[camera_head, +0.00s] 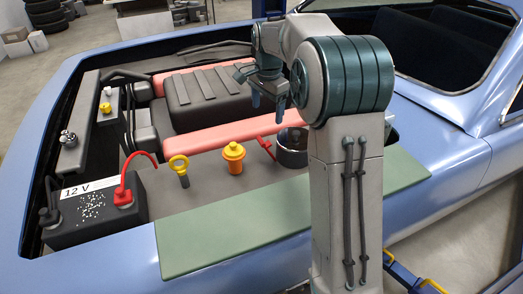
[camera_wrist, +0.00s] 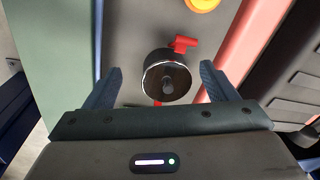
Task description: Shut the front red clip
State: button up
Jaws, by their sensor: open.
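A dark round canister (camera_head: 291,157) with a shiny rim stands on the grey deck of the engine bay. A red clip (camera_head: 266,147) sticks out from its left side. In the wrist view the canister (camera_wrist: 165,61) lies between my fingers, with this clip (camera_wrist: 184,44) jutting out beyond it. A second small red part (camera_wrist: 160,103) shows at its near edge, mostly hidden; in the head view it cannot be seen. Which red clip is the front one is unclear. My gripper (camera_head: 268,104) is open and empty above the canister; its fingers (camera_wrist: 160,70) are apart from it.
A yellow-orange cap (camera_head: 233,158) and a yellow dipstick ring (camera_head: 179,165) stand left of the canister. A battery (camera_head: 85,212) with a red terminal lead sits farther left. A red-pink engine cover (camera_head: 230,135) runs behind. A green mat (camera_head: 230,238) covers the front fender.

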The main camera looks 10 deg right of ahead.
aim_at(267, 144)
jog(key=w+f+m, duration=0.1)
jog(key=w+f, duration=0.1)
jog(key=f, duration=0.1)
jog(key=w+f+m+b, duration=0.1)
jog(key=w+f, duration=0.2)
jog(key=w+f+m, duration=0.1)
jog(key=w+f, duration=0.1)
jog(key=f, duration=0.1)
jog(key=shift+w+d+f+m+g, duration=0.1)
jog(key=shift+w+m+g, duration=0.2)
jog(key=shift+m+g, duration=0.1)
notch_tip(267, 144, down, 14)
jog(key=shift+r+p, duration=0.25)
jog(key=shift+p, duration=0.1)
jog(key=c, duration=1.3)
jog(key=shift+w+d+r+y+p, duration=0.15)
jog(key=shift+d+r+y+p, duration=0.35)
jog(key=shift+d+y, duration=0.4)
jog(key=shift+c, duration=0.2)
jog(key=y, duration=0.1)
jog(key=d+y, duration=0.1)
jog(key=shift+w+d+r+g+y+p, duration=0.2)
jog(key=shift+r+g+y+p, duration=0.1)
jog(key=shift+g+p, duration=0.1)
jog(key=shift+w+d, duration=0.1)
jog(key=shift+d, duration=0.4)
jog(key=shift+r, duration=0.1)
